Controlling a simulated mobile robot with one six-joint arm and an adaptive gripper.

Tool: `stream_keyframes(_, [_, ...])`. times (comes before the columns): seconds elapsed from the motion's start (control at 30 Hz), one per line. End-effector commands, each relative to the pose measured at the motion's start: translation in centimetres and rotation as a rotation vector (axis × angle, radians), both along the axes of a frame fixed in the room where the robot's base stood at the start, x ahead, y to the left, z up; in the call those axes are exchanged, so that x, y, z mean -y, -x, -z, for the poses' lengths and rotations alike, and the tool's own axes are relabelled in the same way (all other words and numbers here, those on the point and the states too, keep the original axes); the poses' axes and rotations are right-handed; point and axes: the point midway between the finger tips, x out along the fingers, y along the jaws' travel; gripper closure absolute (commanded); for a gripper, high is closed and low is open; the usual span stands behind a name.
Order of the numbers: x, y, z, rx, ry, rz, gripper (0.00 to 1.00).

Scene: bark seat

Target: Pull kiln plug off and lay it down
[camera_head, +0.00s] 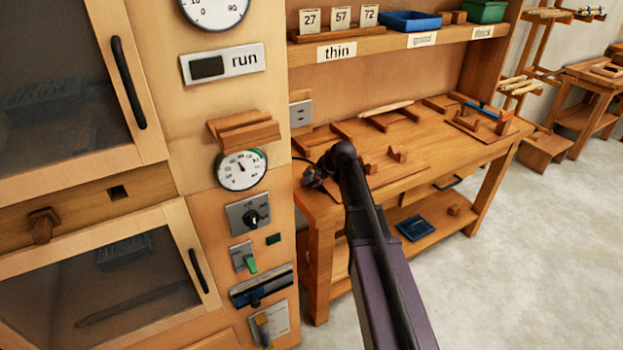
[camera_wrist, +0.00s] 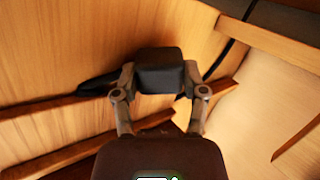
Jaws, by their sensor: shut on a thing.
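The kiln plug (camera_wrist: 160,68) is a black block held between the two fingers of my gripper (camera_wrist: 160,86) in the wrist view. A black cable shows on both sides behind it. In the head view my gripper (camera_head: 316,176) is beside the left end of the workbench, where the dark plug is hard to tell from the fingers. A thin dark cord (camera_head: 301,159) shows just above the gripper. The grey wall socket (camera_head: 300,112) is above and apart from my gripper, with its slots bare.
The wooden workbench (camera_head: 440,140) carries several wooden blocks and rails, some close to my gripper. The kiln cabinet's panel, with a gauge (camera_head: 242,170) and switches, stands to the left. A shelf (camera_head: 400,40) hangs above the bench. Open floor (camera_head: 540,260) lies to the right.

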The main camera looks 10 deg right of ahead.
Motion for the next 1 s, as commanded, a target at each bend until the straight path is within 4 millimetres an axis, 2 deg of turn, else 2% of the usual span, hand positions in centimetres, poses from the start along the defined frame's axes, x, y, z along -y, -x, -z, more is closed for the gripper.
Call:
stream_keyframes(0.27, [0.01, 0.00, 0.02, 0.000, 0.000, 0.000, 1.00])
stream_keyframes(0.3, [0.01, 0.00, 0.02, 0.000, 0.000, 0.000, 0.41])
stream_keyframes(0.43, [0.02, -0.01, 0.02, 0.000, 0.000, 0.000, 0.04])
stream_keyframes(1.0, [0.05, -0.01, -0.22, 0.000, 0.000, 0.000, 0.04])
